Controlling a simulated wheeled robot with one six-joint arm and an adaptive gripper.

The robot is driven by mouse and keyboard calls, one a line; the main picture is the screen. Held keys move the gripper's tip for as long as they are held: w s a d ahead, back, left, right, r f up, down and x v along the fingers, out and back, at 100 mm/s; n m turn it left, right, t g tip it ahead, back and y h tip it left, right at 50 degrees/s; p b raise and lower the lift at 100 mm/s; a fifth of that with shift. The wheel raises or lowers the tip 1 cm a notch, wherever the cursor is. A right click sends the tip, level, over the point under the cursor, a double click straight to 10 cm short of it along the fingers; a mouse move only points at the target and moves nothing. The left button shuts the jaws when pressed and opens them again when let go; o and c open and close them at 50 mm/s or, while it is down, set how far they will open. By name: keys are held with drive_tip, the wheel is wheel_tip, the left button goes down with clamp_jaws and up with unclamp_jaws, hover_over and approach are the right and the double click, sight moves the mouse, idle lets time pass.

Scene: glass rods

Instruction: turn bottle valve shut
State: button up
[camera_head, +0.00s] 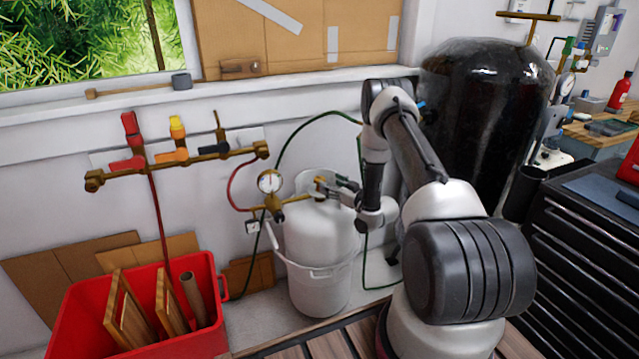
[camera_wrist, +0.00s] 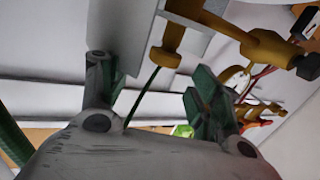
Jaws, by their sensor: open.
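The white gas bottle (camera_head: 318,240) stands upright against the wall. Its brass valve (camera_head: 322,186) is at the top, with a pressure gauge (camera_head: 268,182) and brass fittings to its left. My gripper (camera_head: 338,192) is beside the valve on its right, at the height of the bottle's top. In the wrist view my gripper (camera_wrist: 152,90) is open, its two dark green-grey fingers apart. Brass fittings (camera_wrist: 262,46) show beyond the fingers, and a brass stub (camera_wrist: 166,54) appears above the gap between them. I cannot tell whether a finger touches the valve.
A red crate (camera_head: 95,310) with boards stands at the lower left. A brass manifold (camera_head: 190,158) with coloured handles is on the wall above it. A dark green hose (camera_head: 300,130) loops behind the bottle. A large black tank (camera_head: 480,110) and a black drawer cabinet (camera_head: 580,250) stand right.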

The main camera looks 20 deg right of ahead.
drive_tip(key=shift+s+a+f, duration=0.15)
drive_tip(key=shift+s+f, duration=0.35)
drive_tip(key=shift+f, duration=0.35)
drive_tip(key=x, duration=0.7)
drive_tip(key=shift+w+a+r, duration=0.1)
drive_tip(key=shift+w+r, duration=0.1)
drive_tip(key=shift+w, duration=0.1)
drive_tip(key=c, duration=1)
